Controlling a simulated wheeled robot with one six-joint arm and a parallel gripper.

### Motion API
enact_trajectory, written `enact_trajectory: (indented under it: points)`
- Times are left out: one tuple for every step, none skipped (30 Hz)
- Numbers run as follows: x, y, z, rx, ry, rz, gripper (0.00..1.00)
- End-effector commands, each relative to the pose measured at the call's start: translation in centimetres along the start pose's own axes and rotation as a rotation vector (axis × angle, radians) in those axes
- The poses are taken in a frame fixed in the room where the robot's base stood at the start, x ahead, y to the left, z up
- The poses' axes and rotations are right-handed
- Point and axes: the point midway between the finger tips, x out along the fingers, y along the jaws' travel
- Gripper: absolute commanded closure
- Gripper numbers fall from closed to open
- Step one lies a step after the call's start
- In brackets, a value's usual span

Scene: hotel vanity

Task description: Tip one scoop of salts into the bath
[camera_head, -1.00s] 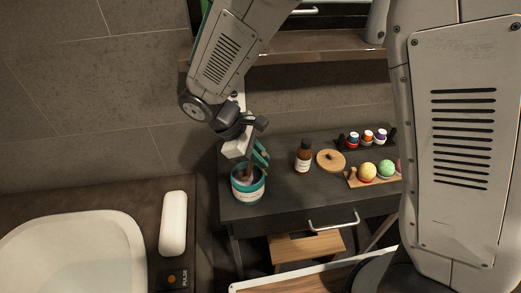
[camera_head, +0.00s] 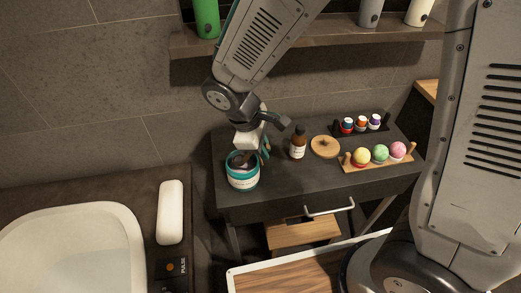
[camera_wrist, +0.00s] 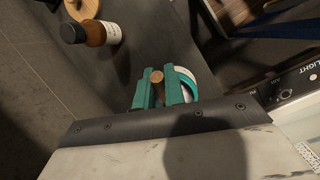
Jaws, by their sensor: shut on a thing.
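The salts jar (camera_head: 243,180) is white with teal bands and stands open on the dark vanity top. It shows partly behind my fingers in the wrist view (camera_wrist: 186,80). A brown wooden scoop (camera_head: 240,158) sits in the jar's mouth; its round handle end (camera_wrist: 157,77) shows between my teal fingers in the wrist view. My gripper (camera_head: 264,148) is shut on the scoop handle, just above and beside the jar. The scoop's bowl and any salts in it are hidden. The white bath (camera_head: 128,222) is at the lower left, with pale water inside.
A brown bottle (camera_head: 298,146) and a round wooden lid (camera_head: 324,147) stand right of the jar. Bath bombs on a wooden rack (camera_head: 378,163) and small capped jars (camera_head: 361,125) are farther right. A white roll-shaped cushion (camera_head: 171,212) lies on the bath's edge. A shelf (camera_head: 300,37) runs above.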

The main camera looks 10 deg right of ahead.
Motion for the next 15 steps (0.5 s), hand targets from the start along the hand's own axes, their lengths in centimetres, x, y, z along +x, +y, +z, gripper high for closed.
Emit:
enact_trajectory:
  points:
    - [-0.4, 0.1, 0.2, 0.003, 0.01, 0.002, 1.0]
    - [-0.6, 0.1, 0.3, 0.003, 0.014, 0.002, 1.0]
    - [-0.8, 0.1, 0.4, 0.004, 0.02, 0.003, 1.0]
    - [-1.0, 0.2, 0.5, 0.005, 0.025, 0.003, 1.0]
    - [-1.2, 0.2, 0.6, 0.006, 0.03, 0.004, 1.0]
    - [-1.4, 0.2, 0.8, 0.008, 0.037, 0.004, 1.0]
    - [-1.6, 0.3, 0.8, 0.009, 0.041, 0.005, 1.0]
    - [-1.8, 0.3, 0.9, 0.01, 0.046, 0.005, 1.0]
    - [-2.0, 0.3, 1.1, 0.011, 0.053, 0.005, 1.0]
    - [-2.2, 0.3, 1.2, 0.011, 0.058, 0.006, 1.0]
    - [-2.4, 0.3, 1.3, 0.012, 0.063, 0.006, 1.0]
    - [-2.6, 0.4, 1.4, 0.014, 0.069, 0.007, 1.0]
    - [-2.8, 0.4, 1.5, 0.015, 0.075, 0.007, 1.0]
    - [-3.0, 0.4, 1.6, 0.016, 0.08, 0.008, 1.0]
    - [-3.2, 0.5, 1.7, 0.016, 0.086, 0.009, 1.0]
